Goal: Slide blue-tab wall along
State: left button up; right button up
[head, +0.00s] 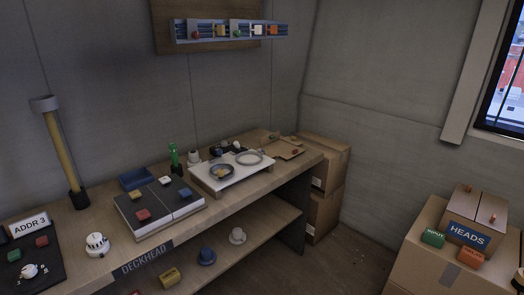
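I cannot make out for certain a wall with a blue tab. A blue rail (182,30) with several small red, yellow, green, white and orange pieces is fixed to a wooden board (165,44) on the back wall. On the bench, a dark two-panel board (152,214) carries small yellow, white, red and blue blocks. A blue tray (137,178) lies behind it. Neither of my grippers shows in the head view.
The wooden bench (228,212) has a lower shelf holding a blue cone-like piece (206,255). A white board (228,183) with round parts, a tall yellow post (60,150) and a white detector (97,244) stand on top. Cardboard boxes (323,205) stand at its right end, a "HEADS" carton (468,234) further right.

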aim_at(267, 153)
jog(key=i+l+u, duration=0.45)
jog(key=i+l, duration=0.7)
jog(key=l, duration=0.1)
